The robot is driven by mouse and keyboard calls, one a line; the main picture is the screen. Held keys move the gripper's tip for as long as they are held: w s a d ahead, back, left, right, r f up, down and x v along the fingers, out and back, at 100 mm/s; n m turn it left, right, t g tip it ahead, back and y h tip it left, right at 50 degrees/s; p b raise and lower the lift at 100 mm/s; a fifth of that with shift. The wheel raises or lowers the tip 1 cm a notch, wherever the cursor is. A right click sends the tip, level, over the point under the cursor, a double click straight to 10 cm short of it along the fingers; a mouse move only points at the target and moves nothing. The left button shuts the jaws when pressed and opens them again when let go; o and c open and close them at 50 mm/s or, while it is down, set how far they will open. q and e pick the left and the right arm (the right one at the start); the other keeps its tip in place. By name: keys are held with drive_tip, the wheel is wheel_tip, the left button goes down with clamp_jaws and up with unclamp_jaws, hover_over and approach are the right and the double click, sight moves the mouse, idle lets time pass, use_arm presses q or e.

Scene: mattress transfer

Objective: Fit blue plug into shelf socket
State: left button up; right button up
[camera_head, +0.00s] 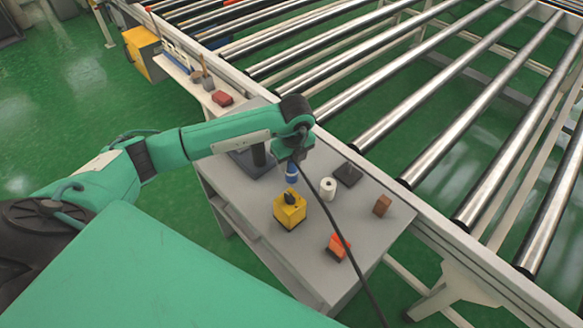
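A small blue piece (292,174), which looks like the blue plug, is upright directly below my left gripper (292,160). The gripper points down over the grey table. Its fingers are too small and dark to make out, so I cannot tell whether they grip the blue piece or are just above it. A black cable (340,239) runs from near the gripper across the table to the lower right. A yellow block (290,211) with a dark top stands just in front of the blue piece. I cannot make out a shelf socket. My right gripper is not in view.
The grey table (310,270) also holds a white roll (328,189), a dark flat block (348,175), a brown block (382,206) and an orange-red item (337,246). A roller conveyor (440,130) borders its far side. A red item (222,98) lies on the ledge at left.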

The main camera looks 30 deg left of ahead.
use_arm(q)
drive_tip(key=c, duration=0.6)
drive_tip(key=shift+o, duration=0.2)
drive_tip(key=shift+r, duration=0.15)
